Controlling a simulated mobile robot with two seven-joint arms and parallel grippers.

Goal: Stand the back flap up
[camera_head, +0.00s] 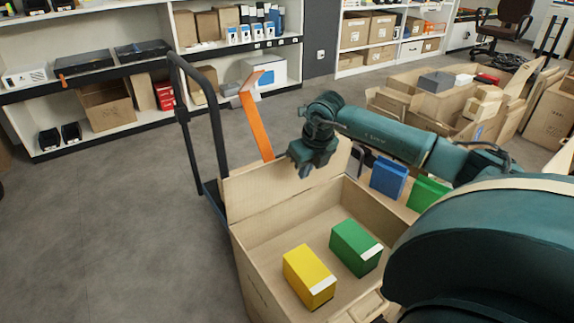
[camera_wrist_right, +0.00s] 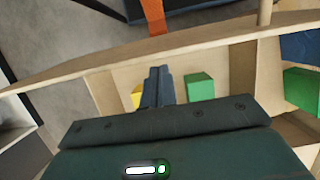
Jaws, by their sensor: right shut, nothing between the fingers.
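The open carton (camera_head: 262,290) stands in the lower middle of the head view. Its back flap (camera_head: 262,190) is raised along the far edge; its exact tilt is hard to tell. In the right wrist view the flap (camera_wrist_right: 60,75) crosses as a long tan strip. My right gripper (camera_head: 302,168) is shut and empty, close to the flap's upper edge; I cannot tell whether it touches. Its closed fingers (camera_wrist_right: 158,80) also show in the wrist view. My left gripper is not in view.
A yellow box (camera_head: 308,276) and a green box (camera_head: 355,248) lie inside the carton. A blue box (camera_head: 388,178) sits in a compartment to the right. A dark trolley handle (camera_head: 183,110) and an orange strip (camera_head: 257,125) stand behind. Floor at left is clear.

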